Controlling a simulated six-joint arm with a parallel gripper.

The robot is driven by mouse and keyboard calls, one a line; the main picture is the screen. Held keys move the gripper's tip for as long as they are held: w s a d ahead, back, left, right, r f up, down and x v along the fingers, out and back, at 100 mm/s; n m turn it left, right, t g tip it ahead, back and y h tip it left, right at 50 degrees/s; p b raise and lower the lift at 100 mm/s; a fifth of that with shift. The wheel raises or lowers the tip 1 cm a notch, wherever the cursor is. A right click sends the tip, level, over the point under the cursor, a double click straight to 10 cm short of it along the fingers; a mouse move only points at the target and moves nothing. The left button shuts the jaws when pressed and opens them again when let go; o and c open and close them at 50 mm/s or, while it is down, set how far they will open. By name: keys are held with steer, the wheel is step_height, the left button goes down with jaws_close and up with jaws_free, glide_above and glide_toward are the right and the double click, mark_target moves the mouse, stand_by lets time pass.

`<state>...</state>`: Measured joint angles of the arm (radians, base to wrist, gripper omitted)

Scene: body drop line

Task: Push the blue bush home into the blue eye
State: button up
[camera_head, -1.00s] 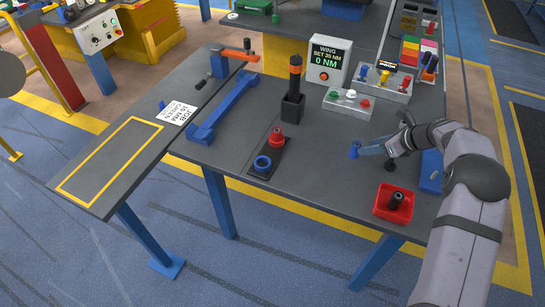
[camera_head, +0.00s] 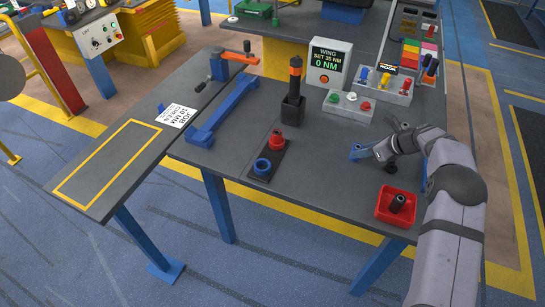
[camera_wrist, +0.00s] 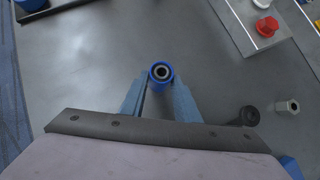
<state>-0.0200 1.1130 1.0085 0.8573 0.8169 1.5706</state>
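In the head view the bush (camera_head: 356,148) is partly hidden by my gripper (camera_head: 363,151). One blue finger is on each side of it, and the wrist view shows no clear gap. I cannot tell whether the fingers press on it. The blue eye (camera_head: 262,166) is a blue ring on a dark plate, left of my gripper, with a red eye (camera_head: 276,136) behind it.
A red tray (camera_head: 383,215) holding a dark cylinder is in front of my gripper. A button box (camera_head: 348,104) and a black holder (camera_head: 292,110) with an orange-banded tool stand behind. A blue bar (camera_head: 222,112) lies left. Table between bush and eye is clear.

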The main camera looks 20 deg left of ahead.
jaws_close()
steer(key=shift+r, duration=0.1)
steer(key=shift+r+p, duration=2.05)
steer(key=shift+r, duration=0.4)
